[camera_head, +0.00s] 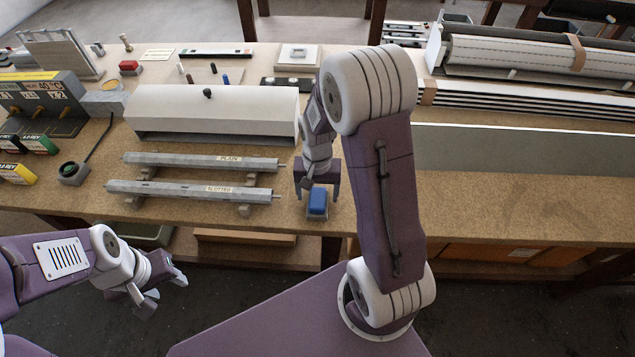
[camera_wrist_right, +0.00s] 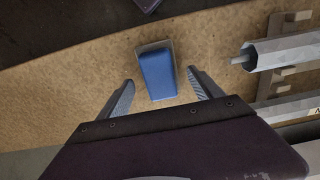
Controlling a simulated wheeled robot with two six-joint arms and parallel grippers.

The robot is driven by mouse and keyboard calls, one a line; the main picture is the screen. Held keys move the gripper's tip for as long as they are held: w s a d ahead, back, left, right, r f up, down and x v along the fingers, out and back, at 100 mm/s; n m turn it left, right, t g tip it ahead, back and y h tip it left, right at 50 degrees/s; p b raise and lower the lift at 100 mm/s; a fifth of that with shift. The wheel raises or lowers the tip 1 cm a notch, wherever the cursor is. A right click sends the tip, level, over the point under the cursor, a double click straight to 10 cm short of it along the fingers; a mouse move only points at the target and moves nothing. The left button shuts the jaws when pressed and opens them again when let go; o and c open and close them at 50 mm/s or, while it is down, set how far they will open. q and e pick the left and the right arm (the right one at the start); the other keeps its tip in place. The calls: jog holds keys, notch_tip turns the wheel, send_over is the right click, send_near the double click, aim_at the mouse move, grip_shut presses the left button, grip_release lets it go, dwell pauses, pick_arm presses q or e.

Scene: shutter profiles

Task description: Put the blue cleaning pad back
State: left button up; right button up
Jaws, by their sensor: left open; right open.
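My left gripper (camera_head: 164,287) is open and empty, low in front of the bench at the left.
Two grey bars labelled PLAIN (camera_head: 200,161) and SLOTTED (camera_head: 190,191) lie on supports left of the pad. A long white cover (camera_head: 215,112) stands behind them. Long profiles (camera_head: 530,97) fill the back right. The bench front at right (camera_head: 520,205) is clear.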

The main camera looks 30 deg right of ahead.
aim_at(318, 197)
notch_tip(318, 197, up, 9)
jog(key=s+a+f+n+t, duration=0.1)
jog(key=s+a+f+n, duration=0.2)
jog(key=s+a+n, duration=0.2)
jog(key=s+n, duration=0.1)
jog(key=s, duration=0.2)
jog(key=shift+s+p, duration=0.25)
jog(key=shift+p, duration=0.15)
jog(key=shift+s, duration=0.1)
dwell(0.6)
